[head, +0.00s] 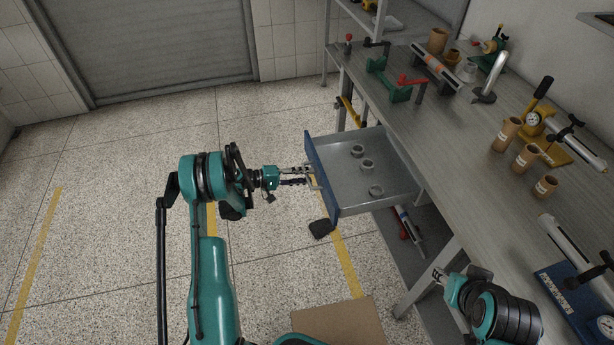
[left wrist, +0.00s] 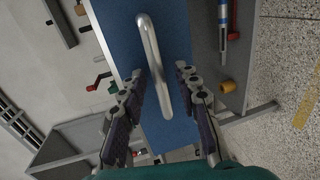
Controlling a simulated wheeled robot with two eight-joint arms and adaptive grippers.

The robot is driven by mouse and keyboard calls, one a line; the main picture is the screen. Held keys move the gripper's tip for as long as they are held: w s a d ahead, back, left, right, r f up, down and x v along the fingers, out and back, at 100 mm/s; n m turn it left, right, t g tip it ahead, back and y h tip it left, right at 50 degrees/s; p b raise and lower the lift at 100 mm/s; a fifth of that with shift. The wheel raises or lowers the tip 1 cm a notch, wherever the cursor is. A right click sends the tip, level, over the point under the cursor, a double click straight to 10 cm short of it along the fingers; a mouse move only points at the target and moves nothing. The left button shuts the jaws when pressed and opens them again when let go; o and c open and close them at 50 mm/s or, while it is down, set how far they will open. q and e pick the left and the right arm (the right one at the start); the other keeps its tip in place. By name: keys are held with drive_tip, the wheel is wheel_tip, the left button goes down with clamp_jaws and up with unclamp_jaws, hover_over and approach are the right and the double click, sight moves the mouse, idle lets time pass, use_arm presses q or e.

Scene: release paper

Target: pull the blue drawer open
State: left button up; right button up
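The blue drawer (head: 322,180) stands pulled out from under the workbench, with its grey inside showing. Its blue front (left wrist: 110,22) fills the upper middle of the left wrist view. The silver bar handle (left wrist: 152,55) runs down that front. My left gripper (head: 308,177) is at the drawer front, beside the handle. In the left wrist view its two fingers (left wrist: 160,78) are spread apart, with the handle between them and gaps visible, so it is not closed on the handle. My right gripper (head: 440,274) is at the lower right by the bench edge; its finger opening is unclear.
Several metal rings (head: 367,166) lie in the drawer. The workbench (head: 440,130) carries tools, brown cylinders (head: 507,134) and green clamps. A lower shelf (head: 400,240) holds more tools. A cardboard piece (head: 335,322) lies on the floor. The floor left of the drawer is open.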

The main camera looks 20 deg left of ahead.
use_arm(q)
drive_tip(key=v, duration=1.1)
drive_tip(key=s+d+r+m+g+y, duration=0.1)
drive_tip(key=s+d+r+g+y, duration=0.15)
drive_tip(key=d+r, duration=0.45)
drive_tip(key=s+d+r+m+g+y, duration=0.1)
drive_tip(key=s+d+r+y, duration=0.1)
drive_tip(key=d+r+y, duration=0.4)
drive_tip(key=s+d+r+m+y, duration=0.2)
drive_tip(key=s, duration=0.8)
drive_tip(key=s+d+r+m+t+y, duration=0.1)
drive_tip(key=s+d+r+m+y, duration=0.1)
drive_tip(key=s, duration=0.8)
drive_tip(key=shift+d+r+m, duration=0.5)
drive_tip(key=shift+d+m, duration=0.1)
drive_tip(key=shift+d, duration=0.15)
drive_tip(key=shift+s+t, duration=0.15)
drive_tip(key=shift+t, duration=0.1)
